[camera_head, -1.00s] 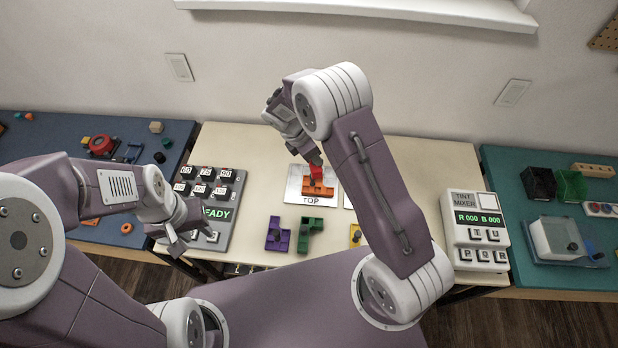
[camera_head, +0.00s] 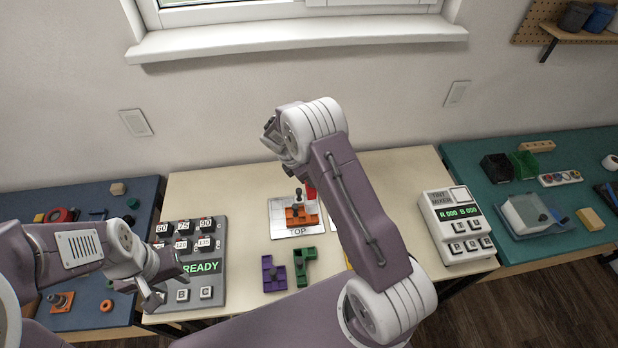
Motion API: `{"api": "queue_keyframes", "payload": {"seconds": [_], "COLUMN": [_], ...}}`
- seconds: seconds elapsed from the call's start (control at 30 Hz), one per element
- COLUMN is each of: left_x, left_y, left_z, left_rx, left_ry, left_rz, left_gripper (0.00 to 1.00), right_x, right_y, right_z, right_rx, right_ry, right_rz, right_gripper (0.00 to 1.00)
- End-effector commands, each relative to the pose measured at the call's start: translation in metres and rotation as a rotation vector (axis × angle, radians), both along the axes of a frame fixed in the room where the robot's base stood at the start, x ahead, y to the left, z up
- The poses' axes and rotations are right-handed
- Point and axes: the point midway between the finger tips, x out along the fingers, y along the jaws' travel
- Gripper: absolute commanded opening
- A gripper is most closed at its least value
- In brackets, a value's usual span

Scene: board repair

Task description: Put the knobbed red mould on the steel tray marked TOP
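The steel tray marked TOP (camera_head: 279,219) lies on the cream table, with an orange mould (camera_head: 303,217) on it. A red piece (camera_head: 311,190), likely the red mould, shows just behind the orange mould, partly hidden by my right arm. I cannot tell whether it touches the tray. The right gripper (camera_head: 291,170) points down over the back of the tray, close to the red piece; its fingers are mostly hidden, so its grip is unclear. The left gripper (camera_head: 153,287) is open and empty over the front left of the keypad panel.
A purple mould (camera_head: 273,274) and a green mould (camera_head: 303,266) lie in front of the tray. The keypad panel (camera_head: 209,246) reads READY. The tint mixer (camera_head: 455,227) stands at the right. Cream table left of the tray is clear.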

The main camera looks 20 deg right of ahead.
Motion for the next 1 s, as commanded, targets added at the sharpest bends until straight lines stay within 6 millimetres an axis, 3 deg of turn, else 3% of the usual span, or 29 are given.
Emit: {"api": "queue_keyframes", "payload": {"seconds": [0.5, 1.0], "left_x": [0.000, 0.000], "left_y": [0.000, 0.000], "left_z": [-0.073, -0.078], "left_rx": [0.000, 0.000], "left_ry": [0.000, 0.000], "left_rz": [0.000, 0.000], "left_gripper": [0.36, 0.36], "right_x": [0.000, 0.000], "right_y": [0.000, 0.000], "right_z": [-0.077, -0.082], "right_rx": [0.000, 0.000], "right_ry": [0.000, 0.000], "right_rz": [0.000, 0.000], "right_gripper": [0.00, 0.00]}}
